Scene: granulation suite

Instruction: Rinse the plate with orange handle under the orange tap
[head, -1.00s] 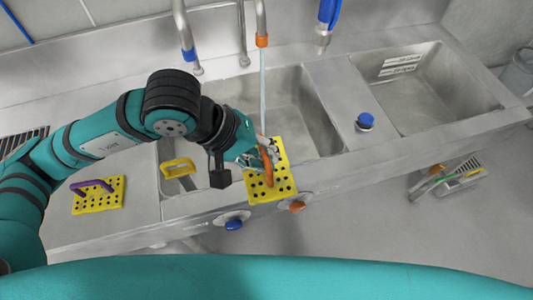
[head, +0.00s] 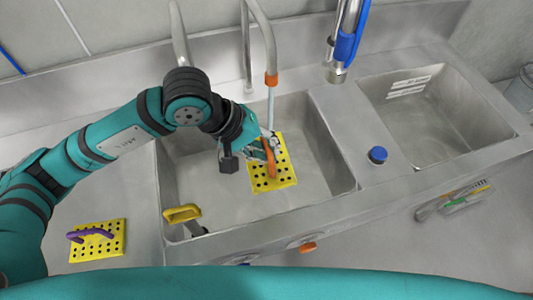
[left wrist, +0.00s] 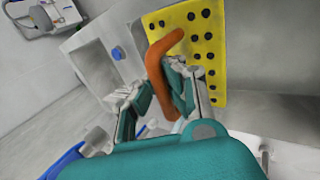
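The yellow plate with black holes (head: 285,172) and its orange handle (head: 271,160) hang over the left sink basin (head: 325,165). My left gripper (head: 266,148) is shut on the handle; the left wrist view shows its fingers (left wrist: 160,88) on either side of the orange handle (left wrist: 158,62), with the plate (left wrist: 213,60) beyond. The orange-ringed tap (head: 271,79) stands above the plate's far edge. A thin water stream (head: 270,108) runs from it down to about the far edge; its exact meeting point is hidden by the gripper. My right gripper is out of view.
A purple-handled yellow plate (head: 110,241) lies on the left counter. A blue knob (head: 377,155) stands between basins; the right basin (head: 405,125) is empty. An orange knob (head: 307,247) is on the front.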

